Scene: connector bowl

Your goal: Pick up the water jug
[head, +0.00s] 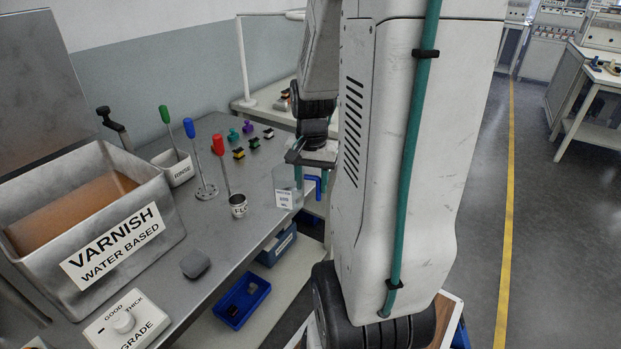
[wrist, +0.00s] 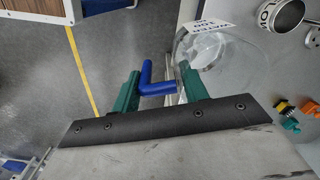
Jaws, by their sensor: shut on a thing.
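The water jug (head: 282,176) is a clear vessel with a white label and a blue handle (head: 313,183). It is by the right edge of the grey bench in the head view. In the wrist view the jug (wrist: 215,48) is at the top, right of the middle, and its blue handle (wrist: 152,86) lies between my green fingers. My gripper (wrist: 160,78) is shut on the handle. I cannot tell whether the jug's base touches the bench.
The bench (head: 225,235) also holds a varnish tank (head: 160,205), a rinse cup (head: 180,172), a small labelled can (head: 238,208), upright coloured-handled tools and several small connectors. Blue bins (head: 243,300) are below the bench edge. Open floor (head: 560,230) is at the right.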

